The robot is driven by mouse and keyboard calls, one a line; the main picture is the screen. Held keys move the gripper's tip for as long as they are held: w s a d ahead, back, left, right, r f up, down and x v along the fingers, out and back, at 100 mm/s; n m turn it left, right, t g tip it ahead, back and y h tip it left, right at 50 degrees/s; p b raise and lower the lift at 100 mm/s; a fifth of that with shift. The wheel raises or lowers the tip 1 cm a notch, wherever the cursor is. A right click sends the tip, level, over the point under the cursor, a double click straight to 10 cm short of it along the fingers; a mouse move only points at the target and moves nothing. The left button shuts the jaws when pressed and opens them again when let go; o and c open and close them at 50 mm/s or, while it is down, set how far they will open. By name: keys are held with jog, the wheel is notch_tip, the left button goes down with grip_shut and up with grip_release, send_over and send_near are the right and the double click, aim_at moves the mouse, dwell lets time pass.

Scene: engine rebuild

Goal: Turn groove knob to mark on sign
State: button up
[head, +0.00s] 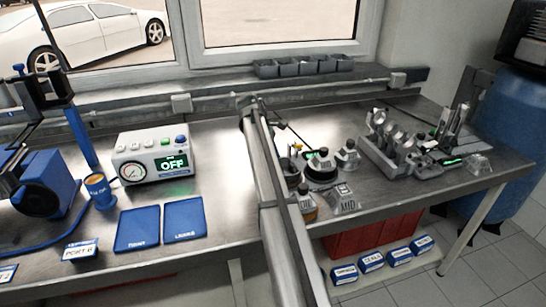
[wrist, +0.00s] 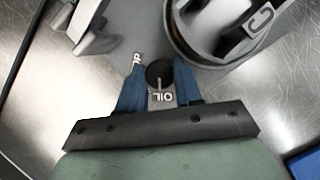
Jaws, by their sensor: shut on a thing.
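In the wrist view my gripper (wrist: 159,73) has its blue fingers on either side of a small round black knob (wrist: 158,70), shut on it. A pale pointer line on the knob points toward the lower edge of the picture. In the head view a small grey sign (head: 346,203) reading MID stands on the bench right of my arm. My gripper and the held knob cannot be made out in the head view.
A round black stand (head: 320,172) with a metal part is close by. A metal rack (head: 395,145) with engine parts stands further right. Left of my arm are a gauge box (head: 153,155) showing OFF and two blue mats (head: 137,228). Bare bench lies right of the gauge box.

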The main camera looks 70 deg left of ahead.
jog(key=shift+w+a+m+g+h, duration=0.1)
jog(key=shift+m+g+h, duration=0.3)
jog(key=shift+m, duration=1.05)
jog(key=shift+a+m+g+h, duration=0.1)
jog(key=shift+m+g+h, duration=0.3)
jog(key=shift+m, duration=1.05)
jog(key=o, duration=0.7)
jog(key=shift+o, duration=0.2)
jog(key=shift+r, duration=0.1)
jog(key=shift+a+r, duration=0.15)
jog(key=shift+r, duration=0.3)
jog(key=s+a, duration=0.2)
jog(key=a, duration=0.1)
jog(key=s+a, duration=0.2)
jog(key=a, duration=0.1)
jog(key=s+a, duration=0.2)
jog(key=a, duration=0.1)
jog(key=shift+s, duration=0.25)
jog(key=shift+s+a, duration=0.35)
jog(key=shift+s, duration=0.05)
